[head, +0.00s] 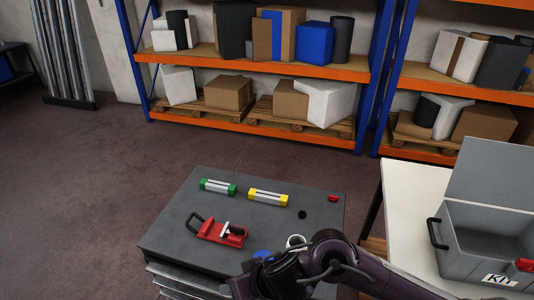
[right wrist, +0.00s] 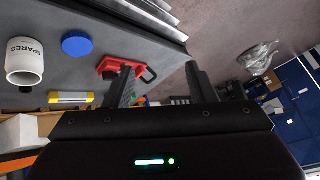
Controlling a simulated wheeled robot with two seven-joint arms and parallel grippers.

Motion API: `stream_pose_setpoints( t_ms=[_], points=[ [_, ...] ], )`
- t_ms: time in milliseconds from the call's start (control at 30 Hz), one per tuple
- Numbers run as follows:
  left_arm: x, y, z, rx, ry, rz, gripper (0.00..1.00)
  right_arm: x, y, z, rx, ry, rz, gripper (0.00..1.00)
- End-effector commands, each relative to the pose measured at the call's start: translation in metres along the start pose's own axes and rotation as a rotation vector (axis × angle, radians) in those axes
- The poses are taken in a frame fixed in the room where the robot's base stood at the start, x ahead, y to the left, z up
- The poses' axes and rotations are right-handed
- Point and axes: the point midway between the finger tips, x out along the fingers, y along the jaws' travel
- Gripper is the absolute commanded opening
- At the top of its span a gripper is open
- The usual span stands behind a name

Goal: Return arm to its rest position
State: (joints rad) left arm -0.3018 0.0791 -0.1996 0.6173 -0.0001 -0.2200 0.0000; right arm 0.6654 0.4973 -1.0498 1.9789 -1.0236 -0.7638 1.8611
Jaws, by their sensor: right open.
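My right arm comes in from the lower right in the head view and reaches over the front of the dark grey grid table (head: 165,232). Its gripper shows in the right wrist view (right wrist: 162,88), with two dark fingers spread apart and nothing seen between them. A red device with a black handle (head: 222,232) lies on the table, beyond the fingers in the right wrist view (right wrist: 125,68). A blue disc (right wrist: 76,44) and a white SPARES cup (right wrist: 24,66) are left of the fingers there. My left gripper is not in view.
A green-ended bar (head: 217,187), a yellow-ended bar (head: 268,197), a small black piece (head: 302,214) and a red piece (head: 332,198) lie on the table. An open grey KIT box (head: 480,262) stands on the white table (head: 408,190) at right. Loaded shelves (head: 250,120) stand behind.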

Motion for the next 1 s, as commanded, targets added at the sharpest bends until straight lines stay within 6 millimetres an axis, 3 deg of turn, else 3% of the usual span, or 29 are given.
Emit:
stream_pose_setpoints(
  t_ms=[33,167,267,367,500,600,800,1000],
  points=[
    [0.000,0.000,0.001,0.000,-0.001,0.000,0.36,-0.004,-0.018,-0.006,-0.008,0.057,-0.031,0.51],
    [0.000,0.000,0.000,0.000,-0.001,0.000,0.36,-0.025,-0.029,-0.031,-0.022,0.208,-0.013,0.51],
    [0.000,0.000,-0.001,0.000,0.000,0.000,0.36,-0.044,-0.011,-0.039,0.003,0.271,0.062,0.51],
    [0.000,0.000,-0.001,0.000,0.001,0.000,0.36,-0.063,0.023,-0.031,0.047,0.271,0.168,0.51],
    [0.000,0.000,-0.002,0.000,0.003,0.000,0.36,-0.086,0.077,0.006,0.111,0.181,0.310,0.51],
    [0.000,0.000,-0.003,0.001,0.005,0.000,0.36,-0.099,0.105,0.037,0.144,0.098,0.374,0.51],
    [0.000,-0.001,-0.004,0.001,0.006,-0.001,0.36,-0.123,0.139,0.098,0.193,-0.064,0.446,0.51],
    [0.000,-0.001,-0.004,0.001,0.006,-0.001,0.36,-0.146,0.158,0.153,0.232,-0.209,0.475,0.51]
  ],
)
